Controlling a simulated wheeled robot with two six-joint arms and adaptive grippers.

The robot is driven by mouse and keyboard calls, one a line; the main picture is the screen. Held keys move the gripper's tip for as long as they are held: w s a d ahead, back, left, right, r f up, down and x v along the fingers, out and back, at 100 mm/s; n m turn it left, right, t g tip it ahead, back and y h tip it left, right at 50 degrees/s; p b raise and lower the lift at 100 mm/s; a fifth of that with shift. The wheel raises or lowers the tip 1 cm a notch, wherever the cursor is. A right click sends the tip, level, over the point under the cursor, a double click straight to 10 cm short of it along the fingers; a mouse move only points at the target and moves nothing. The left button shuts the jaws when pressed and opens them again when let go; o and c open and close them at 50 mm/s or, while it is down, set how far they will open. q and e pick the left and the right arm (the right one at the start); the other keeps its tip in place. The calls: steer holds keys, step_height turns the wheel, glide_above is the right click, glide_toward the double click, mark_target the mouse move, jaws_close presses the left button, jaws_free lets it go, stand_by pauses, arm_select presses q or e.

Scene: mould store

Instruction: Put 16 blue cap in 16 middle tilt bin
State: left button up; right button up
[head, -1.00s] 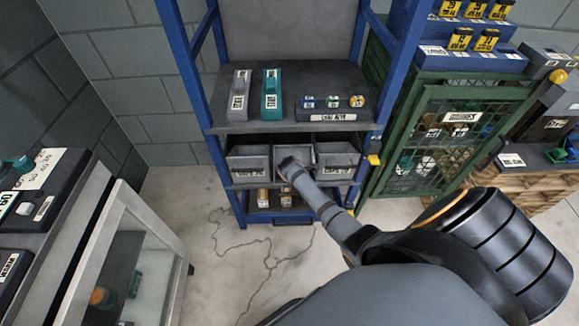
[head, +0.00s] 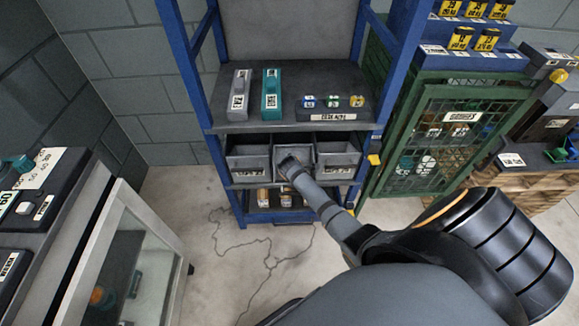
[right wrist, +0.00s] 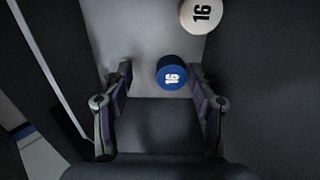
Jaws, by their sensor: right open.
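The blue cap (right wrist: 171,73) marked 16 lies on a grey surface in the right wrist view, between and just past my right gripper's fingertips (right wrist: 160,74). The fingers stand apart, with a clear gap at the left finger. A cream cap (right wrist: 201,14) marked 16 lies beyond it. In the head view my right gripper (head: 288,165) reaches into the middle tilt bin (head: 322,158) on the blue rack. The gripper and wrist hide part of that bin, and the caps inside cannot be seen there. My left gripper is not in view.
Grey bins stand left (head: 248,160) and right (head: 340,145) of the middle one. The shelf above bears a grey block (head: 240,90), a teal block (head: 271,92) and a dark holder (head: 333,117) with small caps. A green mesh cabinet (head: 455,140) is at right.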

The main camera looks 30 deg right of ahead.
steer(key=v, duration=1.2)
